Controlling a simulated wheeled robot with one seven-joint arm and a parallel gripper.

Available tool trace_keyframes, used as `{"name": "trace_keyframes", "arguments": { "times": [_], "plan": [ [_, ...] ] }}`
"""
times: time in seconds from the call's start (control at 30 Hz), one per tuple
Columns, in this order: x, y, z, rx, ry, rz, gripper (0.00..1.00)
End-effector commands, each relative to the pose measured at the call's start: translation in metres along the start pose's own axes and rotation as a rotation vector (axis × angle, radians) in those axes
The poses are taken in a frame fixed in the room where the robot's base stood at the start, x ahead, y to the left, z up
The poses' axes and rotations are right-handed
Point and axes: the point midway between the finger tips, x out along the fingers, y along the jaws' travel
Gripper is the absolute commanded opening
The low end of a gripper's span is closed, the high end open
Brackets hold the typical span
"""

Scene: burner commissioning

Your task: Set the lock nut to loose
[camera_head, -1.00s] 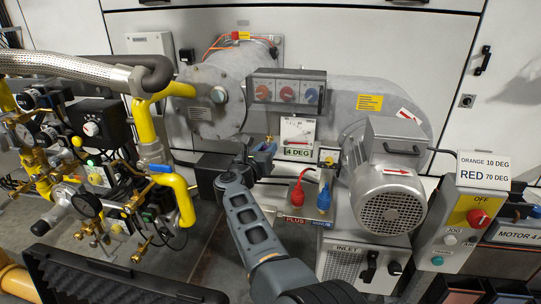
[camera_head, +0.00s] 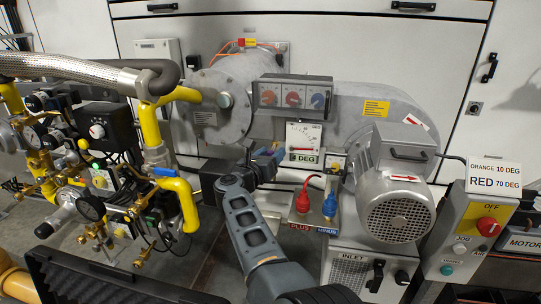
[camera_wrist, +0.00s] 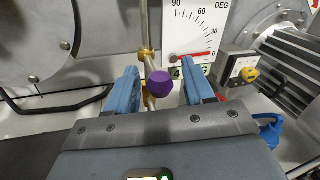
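In the wrist view a purple faceted piece (camera_wrist: 159,84), perhaps the lock nut, sits in front of a thin vertical rod with a brass collar (camera_wrist: 148,53). My gripper (camera_wrist: 161,72) is open, with its blue fingers on either side of the purple piece and visible gaps to it. In the head view my gripper (camera_head: 272,156) reaches in front of the burner housing, left of the angle dial (camera_head: 304,139). The purple piece cannot be made out there. The dial also shows in the wrist view (camera_wrist: 199,33), its red pointer near 0.
Red (camera_head: 304,195) and blue (camera_head: 329,202) plugs stand right of my arm. The motor (camera_head: 396,200) and a control box with a yellow OFF panel (camera_head: 483,222) are farther right. Yellow gas pipes and gauges (camera_head: 92,207) crowd the left.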

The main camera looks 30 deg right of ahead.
Motion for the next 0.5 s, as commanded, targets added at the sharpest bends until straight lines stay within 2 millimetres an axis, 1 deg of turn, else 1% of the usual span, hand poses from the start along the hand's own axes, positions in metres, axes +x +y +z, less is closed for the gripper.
{"name": "trace_keyframes", "arguments": {
  "times": [0.17,0.27,0.37,0.5],
  "plan": [
    [-0.001,0.000,0.000,0.000,0.000,0.000,0.53],
    [-0.007,0.001,0.001,-0.001,0.000,0.003,0.53],
    [-0.020,0.001,0.002,-0.001,-0.001,0.004,0.53],
    [-0.044,0.001,0.002,-0.001,-0.001,0.004,0.53]
  ]
}}
